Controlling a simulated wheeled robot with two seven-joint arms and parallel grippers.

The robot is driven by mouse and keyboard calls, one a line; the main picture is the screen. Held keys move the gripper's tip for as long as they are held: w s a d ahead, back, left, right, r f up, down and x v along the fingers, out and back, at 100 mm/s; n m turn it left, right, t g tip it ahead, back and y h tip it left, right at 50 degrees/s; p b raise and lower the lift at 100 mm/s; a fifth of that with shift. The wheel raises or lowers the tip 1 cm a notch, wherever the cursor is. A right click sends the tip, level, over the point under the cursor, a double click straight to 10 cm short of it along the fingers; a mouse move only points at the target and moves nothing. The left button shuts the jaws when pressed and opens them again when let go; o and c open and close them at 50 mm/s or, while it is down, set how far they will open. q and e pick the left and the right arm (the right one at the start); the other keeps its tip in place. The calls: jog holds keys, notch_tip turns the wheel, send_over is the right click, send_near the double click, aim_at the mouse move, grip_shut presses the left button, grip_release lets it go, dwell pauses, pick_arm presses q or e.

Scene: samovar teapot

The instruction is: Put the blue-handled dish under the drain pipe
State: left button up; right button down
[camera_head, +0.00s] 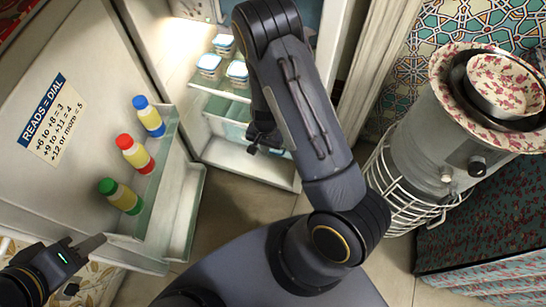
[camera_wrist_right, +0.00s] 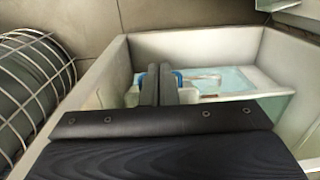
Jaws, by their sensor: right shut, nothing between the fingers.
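In the right wrist view, a partly hidden item with blue parts (camera_wrist_right: 178,77), possibly the blue-handled dish, sits inside a pale open bin with glassy panels. My right gripper (camera_wrist_right: 158,85) is shut and empty, its fingers in front of this item in the picture; I cannot tell whether they touch it. In the head view, my right gripper (camera_head: 265,140) is at the lower part of the open fridge. My left gripper (camera_head: 85,265) is at the lower left, away from the fridge shelves; its jaw state is unclear. The samovar (camera_head: 425,135) stands at the right; I cannot make out a drain pipe clearly.
The open fridge door (camera_head: 75,130) holds bottles with blue, red and green caps (camera_head: 137,153). Several blue-lidded tubs (camera_head: 222,45) stand on the fridge shelf. A wire cage (camera_head: 395,195) surrounds the samovar's base. A patterned cloth-covered block (camera_head: 480,245) is at the lower right.

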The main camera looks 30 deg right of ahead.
jog(key=w+d+f+b, duration=0.1)
jog(key=f+b, duration=0.1)
jog(key=f, duration=0.4)
jog(key=w+d+f+b, duration=0.1)
jog(key=d+f+b, duration=0.1)
jog(key=f, duration=0.3)
jog(key=shift+w+d+f, duration=0.25)
jog(key=shift+d+f, duration=0.05)
jog(key=shift+f, duration=0.1)
jog(key=shift+w+d+b, duration=0.4)
jog(key=shift+w+d, duration=0.65)
jog(key=shift+d, duration=0.15)
